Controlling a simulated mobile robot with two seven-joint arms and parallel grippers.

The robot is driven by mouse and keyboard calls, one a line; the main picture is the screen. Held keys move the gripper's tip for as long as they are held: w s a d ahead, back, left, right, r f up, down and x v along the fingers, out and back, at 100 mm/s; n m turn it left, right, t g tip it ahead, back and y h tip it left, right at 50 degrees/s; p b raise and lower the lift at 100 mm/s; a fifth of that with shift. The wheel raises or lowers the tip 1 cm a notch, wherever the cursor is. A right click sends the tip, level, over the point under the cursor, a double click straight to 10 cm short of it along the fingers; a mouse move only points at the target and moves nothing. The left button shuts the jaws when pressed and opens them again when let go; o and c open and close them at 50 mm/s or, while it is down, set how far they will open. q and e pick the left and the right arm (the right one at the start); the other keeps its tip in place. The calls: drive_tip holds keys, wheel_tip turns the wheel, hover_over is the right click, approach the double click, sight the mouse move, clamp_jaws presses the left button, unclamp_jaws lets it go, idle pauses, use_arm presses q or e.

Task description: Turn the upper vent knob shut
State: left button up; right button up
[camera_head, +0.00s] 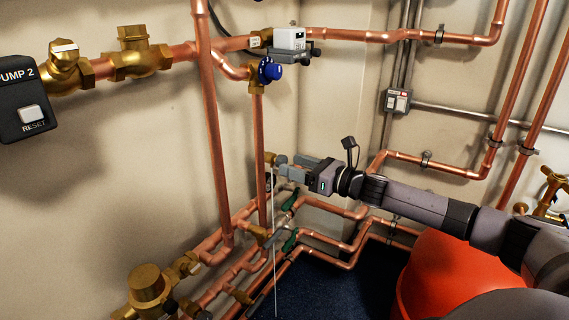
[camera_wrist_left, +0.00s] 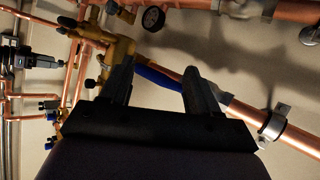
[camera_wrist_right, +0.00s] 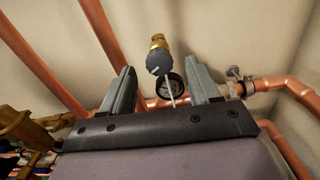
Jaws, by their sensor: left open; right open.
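A small vent with a brass body and a round grey knob (camera_head: 282,159) stands out from the wall piping in the head view. In the right wrist view the knob (camera_wrist_right: 157,62) shows face-on between the fingertips, with its brass body behind it. A thin white line runs down from it. My right gripper (camera_head: 289,167) is open at the knob, its fingers on either side in the wrist view; I cannot tell whether they touch it. My left gripper (camera_wrist_left: 160,64) is open, with a blue lever (camera_wrist_left: 158,78) seen between its fingers; it is outside the head view.
A blue knob (camera_head: 270,71) and a grey-white box (camera_head: 290,40) sit on the pipes above. A dial gauge (camera_wrist_right: 170,87) shows below the knob. Copper pipes and green-handled valves (camera_head: 290,240) lie below. A red rounded vessel (camera_head: 445,275) stands beneath my right arm.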

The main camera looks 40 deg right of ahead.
sight(285, 162)
drive_tip(key=shift+x, duration=1.85)
drive_tip(key=c, duration=1)
